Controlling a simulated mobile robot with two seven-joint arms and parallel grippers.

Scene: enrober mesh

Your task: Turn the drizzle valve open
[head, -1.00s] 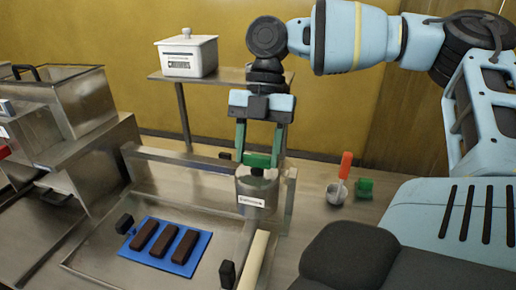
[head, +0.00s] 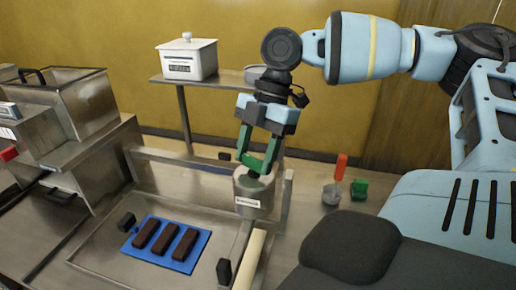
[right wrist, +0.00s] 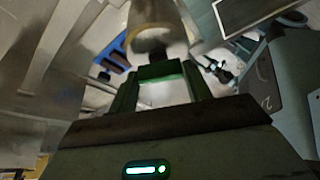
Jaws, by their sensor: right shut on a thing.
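A steel drizzle pot (head: 256,195) with a white label stands at the back right of the enrober tray. The drizzle valve is at its top, mostly hidden by my fingers. My right gripper (head: 257,165) comes down on it from above, with green fingers tilted and shut on the valve handle. In the right wrist view the fingertips (right wrist: 160,76) meet a green crosspiece just before the pale round pot (right wrist: 155,25). How far the valve is turned cannot be told. My left gripper is not in view.
Several dark bars lie on a blue mat (head: 146,259) in the steel tray (head: 95,250). A white lidded pot (head: 190,62) stands on the back shelf. At right are a small cup (head: 331,195) with an orange-handled tool (head: 340,168) and a green block (head: 359,188).

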